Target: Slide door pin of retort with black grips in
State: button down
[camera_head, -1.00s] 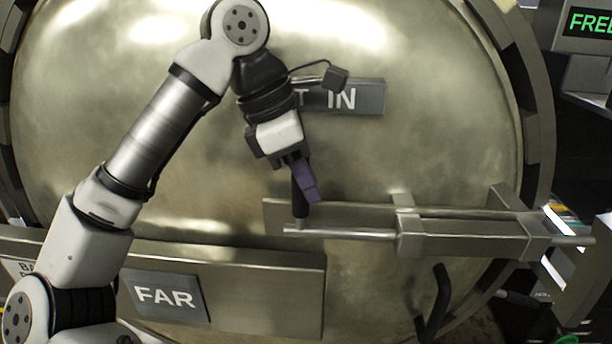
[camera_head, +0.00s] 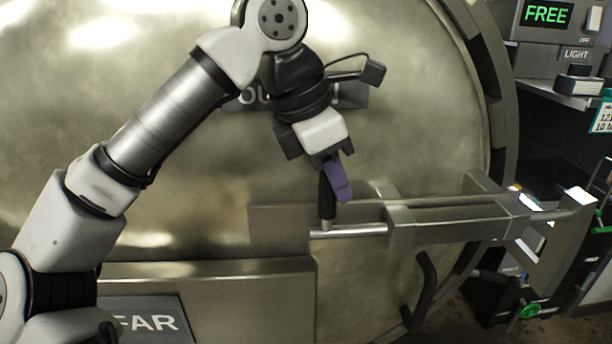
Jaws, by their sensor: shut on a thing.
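The retort door (camera_head: 180,170) is a large, round, brass-coloured metal face. The door pin (camera_head: 350,231) is a horizontal metal rod running through bracket blocks (camera_head: 408,226) on a plate, with its right end near the door's right edge. A black upright grip (camera_head: 327,206) stands on the pin's left end. My gripper (camera_head: 334,187), with purple fingers, is shut on this black grip from above. The finger nearer the camera partly covers the grip. A second black handle (camera_head: 425,290) is on the door below the brackets.
Another sign (camera_head: 350,95) is partly hidden behind my arm. A control box with a green FREE display (camera_head: 547,14) stands at upper right. Green-handled valves (camera_head: 530,311) are at lower right.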

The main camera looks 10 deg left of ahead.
jog(key=shift+w+d+r, duration=0.1)
jog(key=shift+d, duration=0.05)
jog(key=c, duration=1.2)
grip_release()
jog(key=shift+d, duration=0.15)
jog(key=shift+c, duration=0.2)
jog(key=v, duration=1.3)
jog(key=shift+a+r+p, duration=0.3)
jog(key=shift+a+p, duration=0.05)
jog(key=shift+p, duration=0.05)
